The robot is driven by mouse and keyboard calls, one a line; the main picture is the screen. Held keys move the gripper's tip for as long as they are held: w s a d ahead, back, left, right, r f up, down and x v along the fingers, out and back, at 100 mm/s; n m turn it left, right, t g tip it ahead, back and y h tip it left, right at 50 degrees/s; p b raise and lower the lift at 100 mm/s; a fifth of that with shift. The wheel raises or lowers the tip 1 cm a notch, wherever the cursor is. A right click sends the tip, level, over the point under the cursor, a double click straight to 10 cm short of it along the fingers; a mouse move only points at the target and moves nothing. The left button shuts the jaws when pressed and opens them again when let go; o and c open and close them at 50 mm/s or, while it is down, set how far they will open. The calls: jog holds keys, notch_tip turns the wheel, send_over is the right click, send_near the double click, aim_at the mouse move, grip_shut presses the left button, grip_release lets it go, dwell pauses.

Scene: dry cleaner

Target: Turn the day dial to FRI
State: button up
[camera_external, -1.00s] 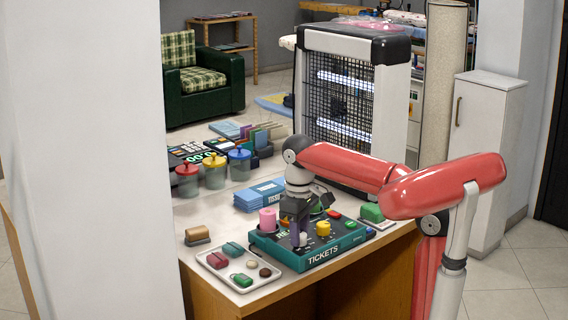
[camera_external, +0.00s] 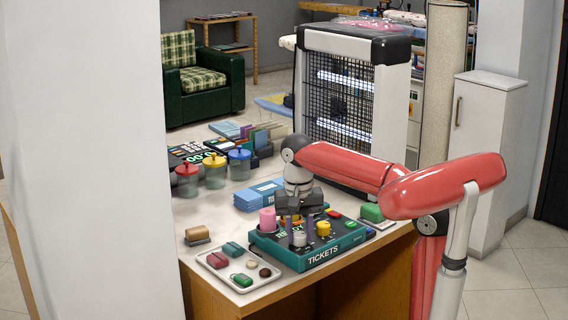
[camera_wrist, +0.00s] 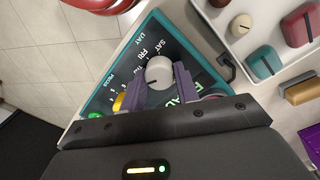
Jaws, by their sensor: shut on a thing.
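The teal ticket panel (camera_external: 318,257) lies on the counter and also shows in the wrist view (camera_wrist: 98,105). Its day dial is a white round knob (camera_wrist: 158,72), with SAT, FRI and THU printed beside it and DAY further out. In the external view the white knob (camera_external: 299,239) is at the panel's front. My gripper (camera_external: 300,232) points down over it. In the wrist view my gripper (camera_wrist: 157,82) has one finger on each side of the knob and is shut on it. I cannot clearly make out which day the knob's pointer marks.
A yellow knob (camera_external: 323,229) stands right of the dial, and a pink cylinder (camera_external: 267,220) to its left. A white tray (camera_external: 217,272) with small items lies to the left. Blue tissue packs (camera_external: 258,195) are behind, and a green block (camera_external: 371,212) is at right.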

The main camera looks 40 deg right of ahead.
aim_at(299, 233)
jog(key=m, duration=1.3)
jog(key=shift+d, duration=0.1)
dwell(0.4)
jog(key=o, duration=1)
jog(key=shift+w+r, duration=0.15)
jog(key=shift+r, duration=3.75)
